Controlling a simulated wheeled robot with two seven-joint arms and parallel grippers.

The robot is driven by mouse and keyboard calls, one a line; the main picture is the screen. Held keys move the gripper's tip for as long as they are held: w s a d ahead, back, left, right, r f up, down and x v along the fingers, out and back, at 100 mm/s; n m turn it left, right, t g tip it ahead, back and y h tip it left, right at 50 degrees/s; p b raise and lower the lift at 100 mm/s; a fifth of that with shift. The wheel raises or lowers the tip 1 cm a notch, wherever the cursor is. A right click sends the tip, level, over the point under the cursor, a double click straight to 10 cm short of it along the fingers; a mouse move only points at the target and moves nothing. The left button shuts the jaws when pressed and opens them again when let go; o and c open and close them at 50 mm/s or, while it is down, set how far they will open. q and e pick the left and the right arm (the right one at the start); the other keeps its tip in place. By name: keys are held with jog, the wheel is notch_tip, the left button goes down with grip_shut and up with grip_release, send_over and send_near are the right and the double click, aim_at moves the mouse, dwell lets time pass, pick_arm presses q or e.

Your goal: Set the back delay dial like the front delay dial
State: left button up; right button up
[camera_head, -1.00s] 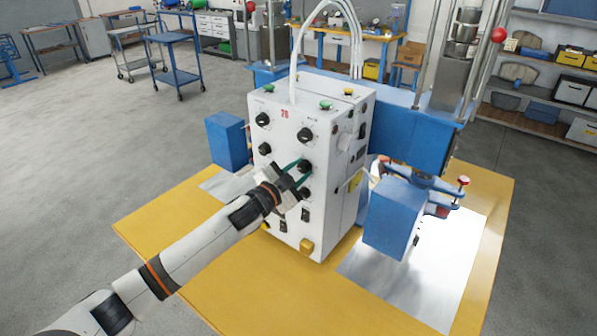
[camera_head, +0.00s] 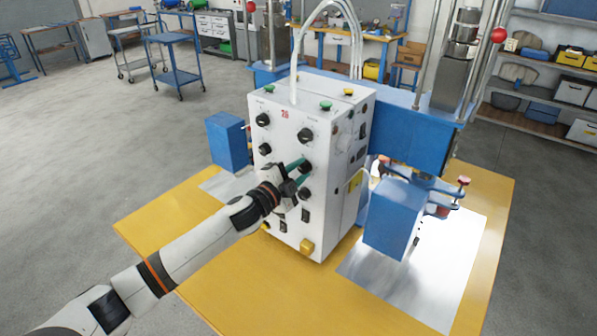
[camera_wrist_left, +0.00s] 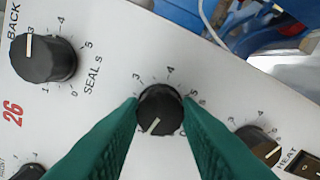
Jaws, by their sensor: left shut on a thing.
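The white control box (camera_head: 287,215) carries black dials in two columns. My left gripper (camera_head: 304,172) is shut on the middle dial (camera_head: 306,165) of the right column. In the left wrist view its green fingers (camera_wrist_left: 160,118) sit on both sides of this dial (camera_wrist_left: 160,103). Its white pointer points down-left, with the number there hidden by a finger; 3, 4, 5 and 0 show around it. Its name label is hidden.
In the wrist view, the back seal dial (camera_wrist_left: 45,58) is at upper left and a heat dial (camera_wrist_left: 258,147) at right, close to the fingers. Blue blocks (camera_head: 400,215) flank the box on the yellow table (camera_head: 170,232). White hoses rise from its top.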

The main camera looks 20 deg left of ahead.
pick_arm(q)
jog(key=o, duration=1)
jog(key=shift+c, duration=0.2)
jog(key=b+v, duration=0.3)
jog(key=v, duration=0.9)
